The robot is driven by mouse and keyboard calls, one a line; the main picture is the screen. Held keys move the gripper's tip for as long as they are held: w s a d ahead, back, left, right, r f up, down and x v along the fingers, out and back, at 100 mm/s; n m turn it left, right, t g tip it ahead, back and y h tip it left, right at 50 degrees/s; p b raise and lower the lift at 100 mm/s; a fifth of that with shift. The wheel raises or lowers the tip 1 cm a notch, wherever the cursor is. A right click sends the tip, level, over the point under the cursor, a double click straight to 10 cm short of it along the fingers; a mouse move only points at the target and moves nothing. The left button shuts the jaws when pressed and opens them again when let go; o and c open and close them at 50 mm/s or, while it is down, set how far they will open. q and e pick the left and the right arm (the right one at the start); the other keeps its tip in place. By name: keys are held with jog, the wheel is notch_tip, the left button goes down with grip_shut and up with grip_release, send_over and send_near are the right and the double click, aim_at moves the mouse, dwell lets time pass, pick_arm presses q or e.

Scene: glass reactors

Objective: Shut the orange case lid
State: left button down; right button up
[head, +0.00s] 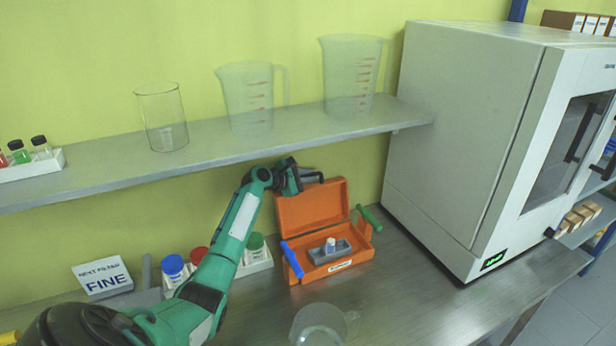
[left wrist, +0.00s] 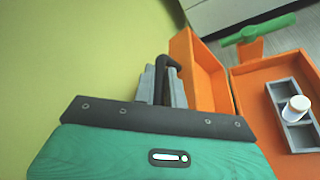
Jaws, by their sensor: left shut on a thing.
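The orange case (head: 327,265) stands on the metal bench with its lid (head: 311,206) raised, leaning up at the back. My left gripper (head: 300,178) is at the lid's top edge, shut on the black lid handle (head: 314,176). In the left wrist view the grey fingers (left wrist: 162,84) close around the black handle (left wrist: 170,66), with the orange lid (left wrist: 203,75) beside them. Inside the case a grey insert (head: 329,252) holds a small white-capped vial (head: 330,244). My right gripper is not in view.
A rack with capped bottles (head: 256,243) stands left, a glass beaker (head: 320,326) in front. A shelf (head: 250,146) overhangs behind; a large oven (head: 470,130) stands right.

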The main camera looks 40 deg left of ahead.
pick_arm(q)
jog(key=shift+s+d+r, duration=0.15)
jog(key=shift+s+d, duration=0.1)
jog(key=shift+d, duration=0.2)
jog(key=s+d+m+t+y, duration=0.1)
jog(key=s+d+m+t, duration=0.1)
jog(key=s+d+m, duration=0.3)
jog(key=shift+d+t, duration=0.3)
jog(key=shift+d, duration=1.9)
jog(key=c, duration=1.5)
grip_release()
jog(key=shift+o, duration=0.2)
